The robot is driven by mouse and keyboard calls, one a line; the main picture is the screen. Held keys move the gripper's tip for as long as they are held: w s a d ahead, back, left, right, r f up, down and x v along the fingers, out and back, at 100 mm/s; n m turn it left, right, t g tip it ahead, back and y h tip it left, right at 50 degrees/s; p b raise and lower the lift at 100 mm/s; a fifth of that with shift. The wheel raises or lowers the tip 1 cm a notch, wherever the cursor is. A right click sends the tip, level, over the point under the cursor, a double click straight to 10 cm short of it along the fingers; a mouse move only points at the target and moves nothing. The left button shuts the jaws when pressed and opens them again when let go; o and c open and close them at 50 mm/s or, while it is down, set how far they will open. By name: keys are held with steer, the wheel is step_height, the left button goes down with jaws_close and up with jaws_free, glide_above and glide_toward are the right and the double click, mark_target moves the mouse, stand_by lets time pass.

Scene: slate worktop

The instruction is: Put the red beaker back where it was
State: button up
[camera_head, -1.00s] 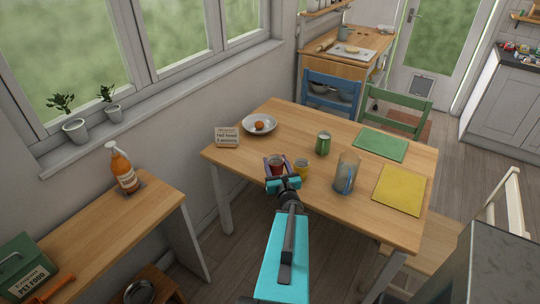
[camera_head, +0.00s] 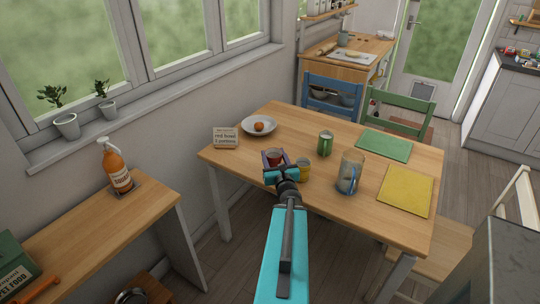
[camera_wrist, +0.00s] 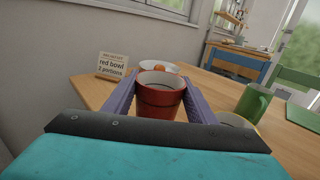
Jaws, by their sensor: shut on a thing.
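The red beaker (camera_wrist: 160,101) stands upright between the two purple fingers of my gripper (camera_wrist: 160,105) in the wrist view, and the fingers are shut on it. In the head view the red beaker (camera_head: 274,156) shows at the near edge of the wooden table, with my gripper (camera_head: 275,158) around it. Whether its base touches the table is hidden by my gripper. A yellow cup (camera_head: 303,169) stands close on the right of my gripper. A green mug (camera_head: 325,143) is farther back to the right.
A bowl with an orange fruit (camera_head: 259,125) and a "red bowl" card (camera_head: 225,138) are at the table's left. A glass jug (camera_head: 350,171), a green mat (camera_head: 384,146) and a yellow mat (camera_head: 405,190) are at the right. The table (camera_head: 310,130) is clear at its middle back.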

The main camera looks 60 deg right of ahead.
mark_target(272, 152)
steer(key=shift+w+d+f+b, duration=0.3)
steer(key=shift+w+d+b, duration=0.5)
steer(key=shift+b, duration=1.8)
steer(key=b, duration=0.2)
steer(key=shift+w+d+b, duration=0.2)
steer(key=shift+w+b, duration=0.05)
steer(key=shift+b, duration=0.1)
steer(key=d+b, duration=0.1)
steer(key=b, duration=0.3)
steer(key=shift+w, duration=0.25)
steer(key=shift+w, duration=0.1)
steer(key=shift+x, duration=2.6)
steer(key=shift+f, duration=0.2)
steer(key=shift+f+b, duration=1.35)
steer(key=shift+f, duration=0.3)
steer(key=shift+f, duration=0.2)
